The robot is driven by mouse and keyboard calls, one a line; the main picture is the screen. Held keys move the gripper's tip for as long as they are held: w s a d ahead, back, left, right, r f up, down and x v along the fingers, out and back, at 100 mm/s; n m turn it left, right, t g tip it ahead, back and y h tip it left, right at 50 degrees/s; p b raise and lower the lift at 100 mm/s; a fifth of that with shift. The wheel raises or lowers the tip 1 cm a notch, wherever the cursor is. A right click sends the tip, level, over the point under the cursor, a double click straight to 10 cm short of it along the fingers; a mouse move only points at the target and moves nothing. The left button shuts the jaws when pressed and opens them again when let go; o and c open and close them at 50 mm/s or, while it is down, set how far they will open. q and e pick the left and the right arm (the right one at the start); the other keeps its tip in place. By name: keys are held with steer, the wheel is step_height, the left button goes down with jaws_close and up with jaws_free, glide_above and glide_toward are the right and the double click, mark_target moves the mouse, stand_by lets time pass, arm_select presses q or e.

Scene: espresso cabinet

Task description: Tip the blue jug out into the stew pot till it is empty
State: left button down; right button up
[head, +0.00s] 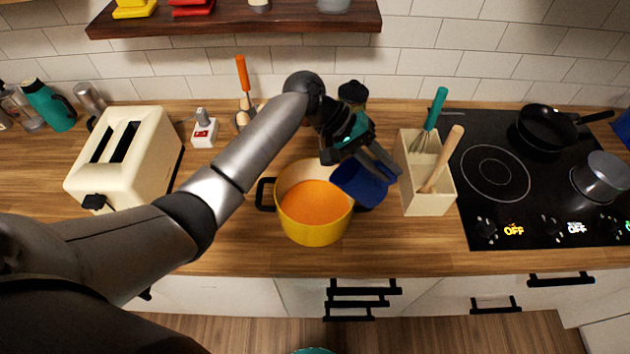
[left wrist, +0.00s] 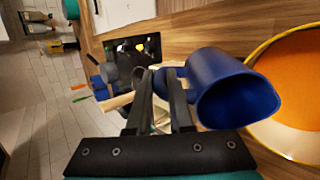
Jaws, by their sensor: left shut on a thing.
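The yellow stew pot (head: 313,232) stands on the wooden counter with orange contents inside. It also shows at the right of the left wrist view (left wrist: 292,150). The blue jug (head: 362,186) is tilted over the right side of the pot's rim. In the left wrist view the jug (left wrist: 222,80) has its mouth toward the pot, and its inside looks blue with no contents visible. My left gripper (head: 387,168) is shut on the jug, at its handle side. In the left wrist view my left gripper's fingers (left wrist: 168,88) reach the handle. My right gripper is not in view.
A cream utensil holder (head: 427,190) with a whisk and wooden tool stands right of the jug. The black cooktop (head: 490,205) with pans lies farther right. A cream toaster (head: 130,160) stands at left. The counter in front of the pot is clear.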

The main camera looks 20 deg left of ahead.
arm_select(q)
steer(key=shift+d+r+p, duration=0.2)
steer(key=shift+r+p, duration=0.05)
steer(key=shift+p, duration=0.05)
steer(key=shift+d+f+y, duration=0.1)
steer(key=shift+d+y, duration=0.25)
steer(key=shift+y, duration=0.15)
steer(key=shift+d+f+y, duration=0.15)
steer(key=shift+d+y, duration=0.2)
steer(key=shift+y, duration=0.05)
steer(key=d+f+y+b, duration=0.3)
steer(key=d+f+y, duration=0.2)
steer(key=d+y, duration=0.2)
steer(key=shift+w+f+y, duration=0.15)
steer(key=shift+f+y, duration=0.05)
steer(key=shift+y, duration=0.1)
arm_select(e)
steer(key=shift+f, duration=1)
